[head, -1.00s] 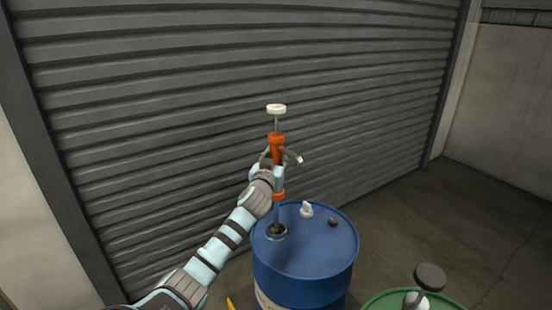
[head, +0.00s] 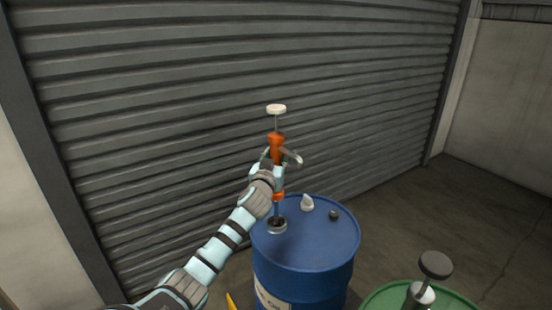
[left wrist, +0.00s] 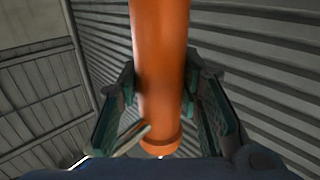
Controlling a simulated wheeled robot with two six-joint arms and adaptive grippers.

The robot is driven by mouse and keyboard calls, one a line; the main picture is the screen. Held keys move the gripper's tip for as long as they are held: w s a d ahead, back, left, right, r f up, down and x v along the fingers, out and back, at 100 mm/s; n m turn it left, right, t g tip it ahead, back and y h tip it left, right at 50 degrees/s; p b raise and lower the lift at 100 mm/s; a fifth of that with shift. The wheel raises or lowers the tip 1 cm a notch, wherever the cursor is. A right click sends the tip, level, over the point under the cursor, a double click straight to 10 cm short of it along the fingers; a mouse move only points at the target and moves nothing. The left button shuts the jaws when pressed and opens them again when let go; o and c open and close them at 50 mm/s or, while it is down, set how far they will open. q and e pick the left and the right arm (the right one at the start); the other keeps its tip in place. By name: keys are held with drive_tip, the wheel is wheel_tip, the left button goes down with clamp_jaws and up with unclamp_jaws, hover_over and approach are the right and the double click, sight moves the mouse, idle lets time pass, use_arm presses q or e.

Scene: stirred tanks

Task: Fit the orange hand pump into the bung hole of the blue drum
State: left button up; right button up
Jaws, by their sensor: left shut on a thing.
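The orange hand pump (head: 277,146) stands upright over the blue drum (head: 306,285), with its white handle (head: 276,109) on top and a side spout. My left gripper (head: 273,168) is shut around the orange body. In the left wrist view the orange body (left wrist: 160,70) runs between the two fingers. The tube's lower end is hidden there, apparently inside the hole. The orange collar is above the drum top, apart from the ring.
A white fitting (head: 307,203) and a small dark plug (head: 334,215) are on the drum top. A green drum (head: 457,303) with a dark round knob (head: 436,265) stands at lower right. A ribbed shutter (head: 200,80) rises behind. Floor is clear at right.

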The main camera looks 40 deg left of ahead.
use_arm(q)
drive_tip(key=shift+f+b, duration=2.8)
drive_tip(key=shift+f, duration=0.3)
drive_tip(key=shift+f+b, duration=0.4)
drive_tip(key=shift+f, duration=0.1)
drive_tip(key=shift+f+b, duration=0.35)
drive_tip(key=shift+b, duration=0.05)
drive_tip(key=shift+f, duration=0.15)
drive_tip(key=shift+f+b, duration=0.5)
drive_tip(key=shift+b, duration=0.1)
